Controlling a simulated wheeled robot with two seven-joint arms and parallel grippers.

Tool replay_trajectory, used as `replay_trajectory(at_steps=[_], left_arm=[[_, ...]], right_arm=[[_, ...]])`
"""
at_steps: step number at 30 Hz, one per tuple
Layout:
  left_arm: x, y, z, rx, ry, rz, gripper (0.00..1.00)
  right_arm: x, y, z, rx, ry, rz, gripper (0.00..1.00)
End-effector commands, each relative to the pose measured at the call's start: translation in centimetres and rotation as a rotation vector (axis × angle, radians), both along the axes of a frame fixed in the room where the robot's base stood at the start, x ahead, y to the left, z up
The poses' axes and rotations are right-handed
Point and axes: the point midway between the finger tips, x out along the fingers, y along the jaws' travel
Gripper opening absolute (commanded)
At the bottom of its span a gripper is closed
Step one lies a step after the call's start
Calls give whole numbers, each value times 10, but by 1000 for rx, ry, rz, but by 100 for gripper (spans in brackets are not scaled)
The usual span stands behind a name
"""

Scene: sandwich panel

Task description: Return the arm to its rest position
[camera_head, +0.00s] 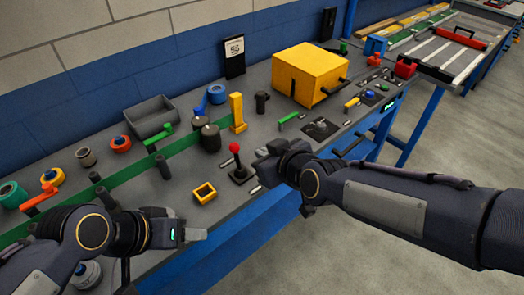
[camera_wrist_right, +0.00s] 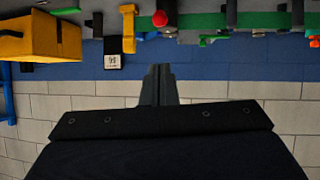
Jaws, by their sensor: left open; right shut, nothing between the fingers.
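My right arm (camera_head: 390,205) comes in from the right in the head view and reaches over the front edge of the bench. Its right gripper (camera_head: 263,165) is beside the red-knobbed joystick (camera_head: 236,160), to its right. In the right wrist view its fingers (camera_wrist_right: 160,72) are together with nothing between them. My left arm (camera_head: 80,240) comes in from the lower left. Its left gripper (camera_head: 195,234) is over the bench's front edge, below the small yellow square frame (camera_head: 204,192). It is open and empty, though its finger gap is hard to see from the head.
The bench (camera_head: 180,205) carries a yellow box (camera_head: 308,73), a grey tray (camera_head: 150,116), a yellow upright block (camera_head: 237,112), a green strip (camera_head: 130,172) and several knobs and levers. A blue-and-brick wall stands behind. The floor (camera_head: 340,260) in front is clear.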

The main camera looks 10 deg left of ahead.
Motion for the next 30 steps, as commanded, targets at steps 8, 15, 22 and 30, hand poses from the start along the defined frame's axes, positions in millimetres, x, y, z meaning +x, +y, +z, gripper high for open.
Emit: replay_trajectory(at_steps=[8,15,22,30], left_arm=[[0,0,0,0,0,0,50],[0,0,0,0,0,0,50],[0,0,0,0,0,0,50],[0,0,0,0,0,0,50]], right_arm=[[0,0,0,0,0,0,0],[1,-31,1,36,73,-45,0],[-40,-160,-1,174,364,-241,0],[-144,-265,-27,230,615,-544,0]])
